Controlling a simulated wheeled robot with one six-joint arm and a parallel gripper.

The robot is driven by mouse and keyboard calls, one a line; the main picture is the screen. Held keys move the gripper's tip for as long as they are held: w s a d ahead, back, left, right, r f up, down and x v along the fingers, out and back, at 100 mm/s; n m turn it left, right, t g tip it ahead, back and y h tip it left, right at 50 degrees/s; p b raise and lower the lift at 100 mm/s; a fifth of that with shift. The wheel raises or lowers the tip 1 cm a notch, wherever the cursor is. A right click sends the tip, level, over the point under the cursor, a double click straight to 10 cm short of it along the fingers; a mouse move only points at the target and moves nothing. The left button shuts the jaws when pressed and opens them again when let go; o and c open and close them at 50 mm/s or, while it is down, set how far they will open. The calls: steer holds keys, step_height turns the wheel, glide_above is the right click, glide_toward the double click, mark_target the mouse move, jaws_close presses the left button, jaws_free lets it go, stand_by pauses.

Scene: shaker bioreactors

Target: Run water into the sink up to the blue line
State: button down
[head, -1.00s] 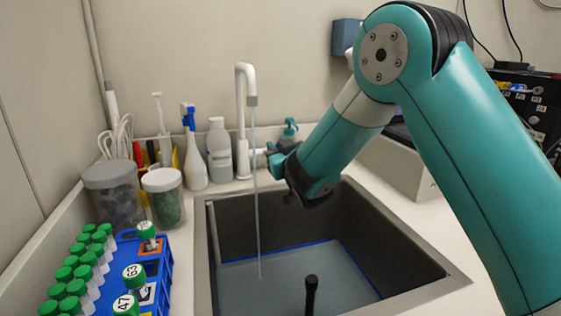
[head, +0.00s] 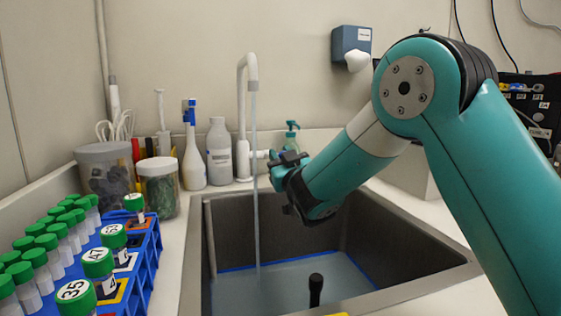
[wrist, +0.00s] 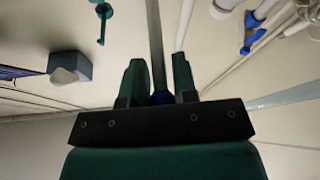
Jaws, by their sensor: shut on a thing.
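The sink (head: 335,215) is a dark grey basin with a blue line (head: 300,260) along its inner walls. Water (head: 285,285) covers its bottom, and its surface looks close to the blue line; I cannot tell the exact gap. The white tap (head: 242,110) stands behind the sink, and a thin stream (head: 256,190) runs from its spout into the basin. My gripper (head: 272,160) is at the tap's side lever (head: 260,154). In the wrist view my gripper's fingers (wrist: 160,80) are shut around a grey bar with a blue part, seemingly the lever; its grip is partly hidden.
A black upright plug (head: 316,290) stands in the sink. A blue rack (head: 145,262) of green-capped tubes is at left. Jars (head: 158,187), a spray bottle (head: 194,160) and a white bottle (head: 219,152) stand left of the tap. A soap pump (head: 291,135) is behind my gripper.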

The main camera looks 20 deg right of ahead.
steer(key=c, duration=1.1)
jaws_free()
steer(key=shift+c, duration=0.2)
steer(key=shift+s+f+b, duration=0.3)
steer(key=shift+s+b, duration=0.15)
steer(key=shift+b, duration=0.05)
steer(key=b+v, duration=0.9)
steer(key=v, duration=0.2)
steer(key=shift+d+r, duration=0.1)
steer(key=shift+d, duration=0.05)
